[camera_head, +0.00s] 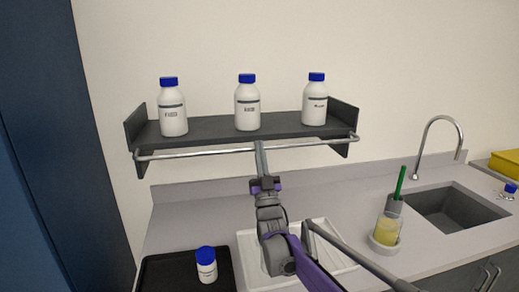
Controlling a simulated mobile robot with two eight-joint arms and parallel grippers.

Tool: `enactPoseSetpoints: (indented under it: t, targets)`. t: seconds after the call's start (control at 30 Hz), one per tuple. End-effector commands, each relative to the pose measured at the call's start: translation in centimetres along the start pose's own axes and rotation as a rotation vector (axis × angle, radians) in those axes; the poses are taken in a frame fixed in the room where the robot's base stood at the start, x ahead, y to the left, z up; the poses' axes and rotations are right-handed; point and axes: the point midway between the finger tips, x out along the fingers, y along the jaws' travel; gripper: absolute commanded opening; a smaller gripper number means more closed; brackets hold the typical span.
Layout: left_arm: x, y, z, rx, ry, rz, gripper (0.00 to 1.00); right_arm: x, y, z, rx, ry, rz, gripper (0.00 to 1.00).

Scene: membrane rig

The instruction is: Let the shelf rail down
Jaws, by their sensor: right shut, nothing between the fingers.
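The shelf rail (205,153) is a thin silver bar along the front of the dark wall shelf (202,130). It runs just below the shelf board's front edge, between the two end panels. My right gripper (259,146) reaches up from below, with its fingertips at the middle of the rail. The fingers are shut with nothing between them; I cannot tell whether they touch the rail. Three white bottles with blue caps stand upright on the shelf: left (172,115), middle (247,107) and right (315,104). My left gripper is out of view.
On the counter below are a black tray (160,283) with a blue-capped bottle (206,266) and a white tray (318,232) partly behind my arm. A beaker with yellow contents (386,231) stands left of the sink (450,207). A tall dark blue panel (60,150) borders the left.

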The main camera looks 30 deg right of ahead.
Motion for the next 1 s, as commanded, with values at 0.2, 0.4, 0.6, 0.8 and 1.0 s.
enactPoseSetpoints:
  t: [0.2,0.4,0.6,0.8,1.0]
  targets:
    - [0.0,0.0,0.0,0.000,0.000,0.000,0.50,-0.3,0.0,0.3,0.000,0.001,0.000,0.00]
    - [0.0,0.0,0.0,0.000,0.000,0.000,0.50,-0.5,0.0,0.5,0.000,-0.001,0.000,0.00]
    - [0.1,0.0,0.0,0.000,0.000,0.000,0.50,-0.5,0.0,0.5,0.000,-0.002,0.000,0.00]
    - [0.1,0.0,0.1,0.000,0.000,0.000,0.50,-0.5,0.0,0.5,0.000,-0.003,0.000,0.00]
    - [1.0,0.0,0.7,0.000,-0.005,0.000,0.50,-2.1,-0.1,1.4,0.001,-0.006,-0.001,0.00]
